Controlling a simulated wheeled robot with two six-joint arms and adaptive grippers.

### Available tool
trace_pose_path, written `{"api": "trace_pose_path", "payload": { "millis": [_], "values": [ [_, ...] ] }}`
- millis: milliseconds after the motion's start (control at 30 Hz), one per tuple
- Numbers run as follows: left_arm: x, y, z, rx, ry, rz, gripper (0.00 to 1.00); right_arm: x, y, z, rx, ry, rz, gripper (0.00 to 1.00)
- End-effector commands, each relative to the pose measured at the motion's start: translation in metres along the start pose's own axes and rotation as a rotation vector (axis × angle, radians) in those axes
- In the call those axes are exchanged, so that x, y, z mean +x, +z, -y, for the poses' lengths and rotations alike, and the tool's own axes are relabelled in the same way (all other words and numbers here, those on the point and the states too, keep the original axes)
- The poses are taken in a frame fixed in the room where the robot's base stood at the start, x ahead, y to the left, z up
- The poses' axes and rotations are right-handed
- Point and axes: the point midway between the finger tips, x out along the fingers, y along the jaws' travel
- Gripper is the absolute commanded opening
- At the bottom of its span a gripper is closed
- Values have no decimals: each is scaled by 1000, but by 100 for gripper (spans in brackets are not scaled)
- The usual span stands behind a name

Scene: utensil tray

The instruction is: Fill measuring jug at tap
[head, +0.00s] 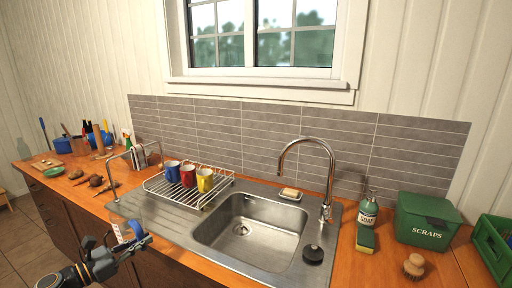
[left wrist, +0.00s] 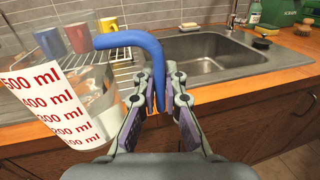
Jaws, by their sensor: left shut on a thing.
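A clear measuring jug (left wrist: 75,110) with red volume marks and a blue handle (left wrist: 130,40) shows in the left wrist view. My left gripper (left wrist: 160,103) is shut on the handle, and the jug hangs to its left, looking empty. In the head view the jug (head: 119,227) is in front of the counter's front edge, left of the basin, with my left gripper (head: 137,238) at it. The curved metal tap (head: 309,142) stands behind the sink basin (head: 252,230), to the right of the jug. No water runs from it. My right gripper is not in view.
A wire rack (head: 152,184) with blue, red and yellow mugs stands on the drainer left of the basin. A soap dish (head: 291,194), soap bottle (head: 368,209), sponge (head: 365,238), brush (head: 414,266) and green scraps bin (head: 427,220) sit around the right side. The basin is clear.

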Motion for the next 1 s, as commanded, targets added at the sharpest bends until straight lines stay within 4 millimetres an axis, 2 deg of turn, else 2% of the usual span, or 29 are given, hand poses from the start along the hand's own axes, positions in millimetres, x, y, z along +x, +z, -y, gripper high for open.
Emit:
{"api": "trace_pose_path", "payload": {
  "millis": [100, 300, 500, 667, 1000],
  "values": [
    [1, -17, 23, -2, 7, -1, 0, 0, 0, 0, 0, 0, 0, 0],
    [-8, -40, 53, -2, 64, -6, 0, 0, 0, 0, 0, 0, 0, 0],
    [-22, -55, 74, -2, 144, -10, 0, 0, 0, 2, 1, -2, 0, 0],
    [-32, -61, 81, -4, 190, -12, 0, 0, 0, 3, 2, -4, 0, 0],
    [-12, -82, 122, -8, 407, -13, 0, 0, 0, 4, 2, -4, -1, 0]
  ]
}}
